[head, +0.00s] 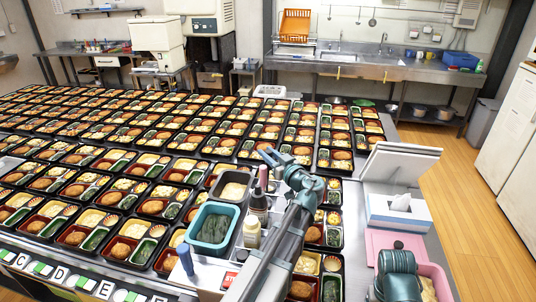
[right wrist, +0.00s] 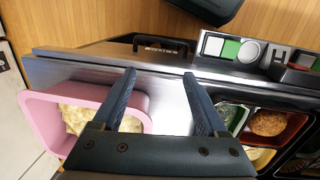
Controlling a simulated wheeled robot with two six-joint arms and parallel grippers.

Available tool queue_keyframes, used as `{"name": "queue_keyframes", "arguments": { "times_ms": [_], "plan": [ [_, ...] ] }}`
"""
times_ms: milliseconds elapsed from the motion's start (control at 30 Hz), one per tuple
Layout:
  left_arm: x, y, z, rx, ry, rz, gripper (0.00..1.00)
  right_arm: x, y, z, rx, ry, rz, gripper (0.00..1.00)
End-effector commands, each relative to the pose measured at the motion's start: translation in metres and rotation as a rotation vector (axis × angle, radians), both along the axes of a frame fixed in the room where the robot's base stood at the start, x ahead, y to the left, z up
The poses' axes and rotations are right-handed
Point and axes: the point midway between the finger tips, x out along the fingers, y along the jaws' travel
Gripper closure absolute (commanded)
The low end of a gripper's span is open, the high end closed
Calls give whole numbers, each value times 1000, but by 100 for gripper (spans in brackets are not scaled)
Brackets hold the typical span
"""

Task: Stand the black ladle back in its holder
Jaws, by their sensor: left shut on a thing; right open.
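My left gripper (head: 270,157) is above the middle of the near counter, among the condiment containers. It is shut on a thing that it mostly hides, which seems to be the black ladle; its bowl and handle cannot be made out. I cannot pick out the ladle's holder for certain. My right gripper (right wrist: 160,73) is open and empty in the right wrist view, above the steel counter edge beside a pink container (right wrist: 34,115). In the head view my right arm is at the bottom right.
A teal container (head: 210,228) of greens, a dark bottle (head: 258,205) and a cream-topped bottle (head: 252,232) crowd around my left arm. Rows of filled bento trays (head: 130,190) cover the table. A tissue box (head: 400,213) stands right; the floor (head: 465,200) beyond is clear.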

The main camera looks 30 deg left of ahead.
Motion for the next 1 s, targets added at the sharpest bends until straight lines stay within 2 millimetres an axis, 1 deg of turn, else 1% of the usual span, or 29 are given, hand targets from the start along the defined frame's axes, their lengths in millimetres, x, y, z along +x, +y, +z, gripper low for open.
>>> {"name": "queue_keyframes", "arguments": {
  "times_ms": [33,67,100,233,500,633,767,1000],
  "plan": [
    [0,0,0,0,0,0,100,0,0,0,0,0,0,25],
    [0,0,0,0,0,0,68,0,0,0,0,0,0,25],
    [0,0,0,0,0,0,61,0,0,0,0,0,0,25],
    [0,0,0,0,0,0,37,0,0,0,0,0,0,25],
    [0,0,0,0,0,0,37,0,0,0,0,0,0,25],
    [-4,-7,0,0,0,-1,37,0,0,0,0,0,0,25],
    [-15,-26,0,0,0,-4,37,0,0,0,0,0,0,25],
    [-39,-73,0,0,0,-5,37,0,0,0,0,0,0,25]
  ]
}}
